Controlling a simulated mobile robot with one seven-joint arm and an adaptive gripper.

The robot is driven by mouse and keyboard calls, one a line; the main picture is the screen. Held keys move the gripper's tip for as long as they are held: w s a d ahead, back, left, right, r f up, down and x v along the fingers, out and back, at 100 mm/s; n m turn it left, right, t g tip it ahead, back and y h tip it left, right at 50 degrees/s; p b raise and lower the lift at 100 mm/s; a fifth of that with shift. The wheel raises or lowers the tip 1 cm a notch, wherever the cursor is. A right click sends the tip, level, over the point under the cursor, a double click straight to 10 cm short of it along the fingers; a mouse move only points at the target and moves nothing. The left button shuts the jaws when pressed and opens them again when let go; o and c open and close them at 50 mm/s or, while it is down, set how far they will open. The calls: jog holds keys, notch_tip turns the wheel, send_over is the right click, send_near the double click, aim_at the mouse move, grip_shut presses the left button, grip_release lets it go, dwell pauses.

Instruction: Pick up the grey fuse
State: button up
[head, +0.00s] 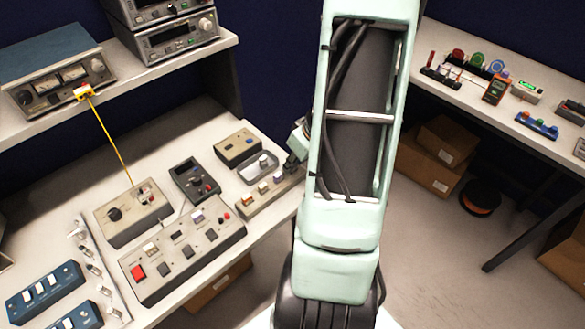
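My gripper (292,161) is mostly hidden behind my own arm. Only its dark end shows, low over the right end of a beige block (246,211) with several small coloured parts in a row. Whether its fingers are open, or touch anything, is too small to tell. I cannot pick out the grey fuse with certainty. A shallow grey tray (246,176) lies just left of my gripper, with a small pale item in it that I cannot identify. Several small pale pieces lie on a strip (109,284) at the lower left.
On the left bench stand a large button panel (182,277), a dial box (122,234) with a yellow lead, a dark meter (194,180) and a beige box (238,147). Instruments fill the shelf above. The right bench (452,92) holds small tools. Cardboard boxes (424,166) sit below it.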

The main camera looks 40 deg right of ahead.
jog(key=shift+w+f, duration=0.15)
jog(key=shift+f, duration=0.3)
jog(key=c, duration=0.6)
jog(key=shift+r, duration=0.15)
